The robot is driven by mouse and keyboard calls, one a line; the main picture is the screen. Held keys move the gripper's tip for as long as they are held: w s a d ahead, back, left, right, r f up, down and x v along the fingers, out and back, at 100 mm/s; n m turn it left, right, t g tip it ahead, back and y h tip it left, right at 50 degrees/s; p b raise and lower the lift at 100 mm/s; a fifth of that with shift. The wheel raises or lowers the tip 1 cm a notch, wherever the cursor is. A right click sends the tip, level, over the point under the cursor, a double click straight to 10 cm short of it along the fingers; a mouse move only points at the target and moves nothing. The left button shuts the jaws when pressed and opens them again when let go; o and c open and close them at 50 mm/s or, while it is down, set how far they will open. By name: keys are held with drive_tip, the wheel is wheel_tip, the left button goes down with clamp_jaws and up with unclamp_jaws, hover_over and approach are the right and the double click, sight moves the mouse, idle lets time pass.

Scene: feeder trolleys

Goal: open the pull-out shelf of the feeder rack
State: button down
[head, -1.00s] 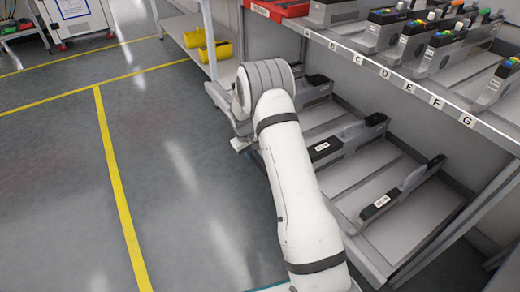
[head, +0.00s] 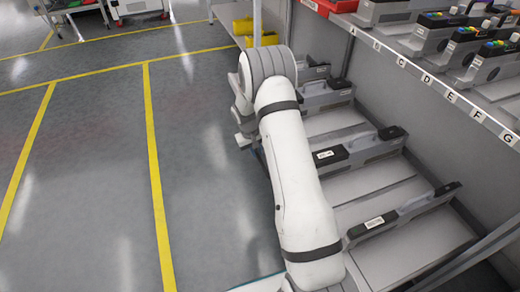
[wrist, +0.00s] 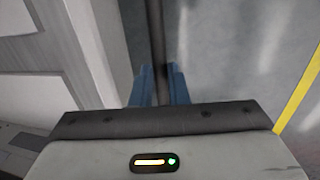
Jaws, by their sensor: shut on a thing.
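The pull-out shelf (head: 372,182) is the lower grey shelf of the feeder rack, with several dark feeders lying on it. It stands out past the edge of the upper shelf. My gripper (wrist: 158,76) shows in the wrist view, its two blue fingers closed around a dark bar (wrist: 155,28) that runs along the outer side of the light grey shelf (wrist: 45,95). In the head view my white arm reaches along the shelf's left side and hides most of the gripper and the bar.
The rack's upper shelf (head: 437,82), lettered along its edge, carries several feeders above the lower one. A yellow object (head: 242,27) sits on a shelf beyond. The grey floor (head: 95,160) at left is clear, with yellow lines.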

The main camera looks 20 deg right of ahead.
drive_tip(key=shift+w+d+r, duration=0.1)
drive_tip(key=shift+w+r, duration=0.1)
drive_tip(key=shift+w, duration=0.05)
drive_tip(key=c, duration=1.4)
unclamp_jaws()
drive_tip(key=shift+s+f, duration=0.1)
drive_tip(key=shift+s, duration=0.05)
drive_tip(key=shift+c, duration=0.2)
drive_tip(key=shift+o, duration=0.2)
wheel_tip(320, 180, up, 8)
drive_tip(key=a+p, duration=0.1)
drive_tip(key=p, duration=0.1)
drive_tip(key=shift+a+f+p, duration=0.2)
drive_tip(key=shift+a+p, duration=0.05)
drive_tip(key=shift+p, duration=0.15)
drive_tip(key=shift+s, duration=0.1)
